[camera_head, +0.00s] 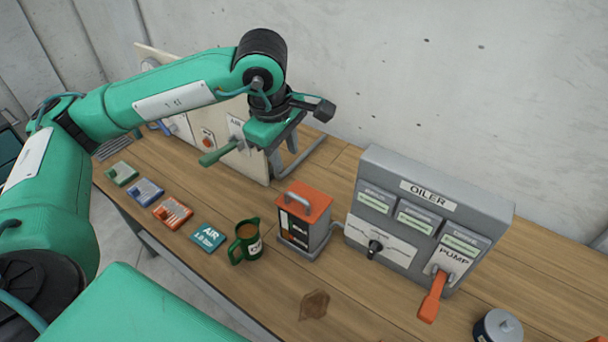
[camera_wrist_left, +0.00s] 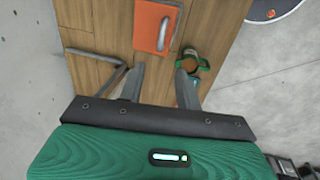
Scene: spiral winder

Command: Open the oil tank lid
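The oil tank (camera_head: 296,232) is a small dark and grey box on the wooden bench, left of the oiler panel. Its orange lid (camera_head: 317,206) lies on top, with a grey bar handle (camera_head: 297,199). In the left wrist view the orange lid (camera_wrist_left: 148,28) and its grey handle (camera_wrist_left: 162,33) are ahead of the fingers. My left gripper (camera_head: 283,155) is above and behind the tank, apart from the lid. In the left wrist view its fingers (camera_wrist_left: 159,77) are spread with bare bench between them. My right gripper is not in view.
A green jug (camera_head: 246,244) stands left of the tank. A grey oiler panel (camera_head: 425,218) with an orange pump lever (camera_head: 432,297) stands to the right. Coloured cards (camera_head: 172,213) lie at the left. An upright board (camera_head: 252,162) and the concrete wall are behind.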

